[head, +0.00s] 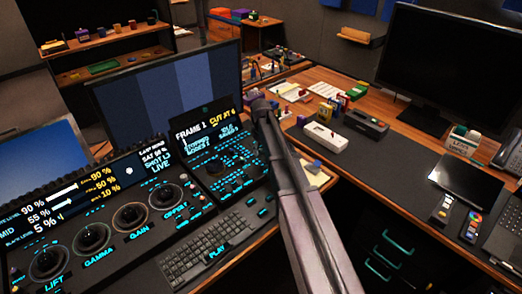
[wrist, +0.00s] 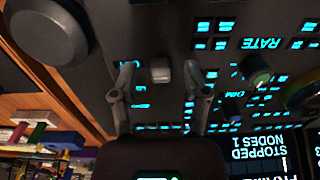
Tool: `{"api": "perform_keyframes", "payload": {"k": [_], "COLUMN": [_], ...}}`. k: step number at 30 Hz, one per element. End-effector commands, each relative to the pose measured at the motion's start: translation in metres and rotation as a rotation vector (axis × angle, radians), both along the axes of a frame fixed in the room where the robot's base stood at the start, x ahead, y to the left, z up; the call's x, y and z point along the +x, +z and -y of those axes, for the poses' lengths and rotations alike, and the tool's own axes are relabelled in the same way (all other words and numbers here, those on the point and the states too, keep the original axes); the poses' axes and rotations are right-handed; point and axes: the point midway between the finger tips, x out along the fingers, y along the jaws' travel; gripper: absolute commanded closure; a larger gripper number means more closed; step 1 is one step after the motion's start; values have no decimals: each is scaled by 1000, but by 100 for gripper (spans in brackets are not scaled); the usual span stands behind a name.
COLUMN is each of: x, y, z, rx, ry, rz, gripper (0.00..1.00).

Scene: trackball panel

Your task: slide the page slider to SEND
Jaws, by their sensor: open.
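In the wrist view, upside down, my gripper (wrist: 163,95) is open over the dark control panel (wrist: 215,20). A small pale grey knob (wrist: 160,69) sits between the two fingers, with gaps on both sides; I see no contact. It may be the page slider's knob; no PAGE or SEND label is readable. Lit cyan keys flank it. In the head view, the panel's right section (head: 222,170) stands under a display reading FRAME 1 (head: 190,129). My arm crosses in front of its right edge. My fingers cannot be made out there.
A large grey round knob (wrist: 55,27) and a dark green knob (wrist: 257,68) are near my fingers in the wrist view. A keyboard (head: 215,245) lies in front of the panel. Boxes (head: 325,136) stand on the desk at right.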

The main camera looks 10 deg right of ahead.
Motion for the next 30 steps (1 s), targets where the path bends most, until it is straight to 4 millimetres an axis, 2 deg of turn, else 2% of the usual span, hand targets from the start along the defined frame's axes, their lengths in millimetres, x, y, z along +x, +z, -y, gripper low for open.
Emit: {"api": "perform_keyframes", "payload": {"k": [3, 4, 9, 10, 19, 30], "x": [0, 0, 0, 0, 6, 59], "y": [0, 0, 0, 0, 0, 0], "z": [0, 0, 0, 0, -4, -34], "rx": [0, 0, 0, 0, 0, 0], "ry": [0, 0, 0, 1, 2, 3], "rz": [0, 0, 0, 0, 0, 0], "gripper": [40, 43, 94, 100, 100, 100]}}
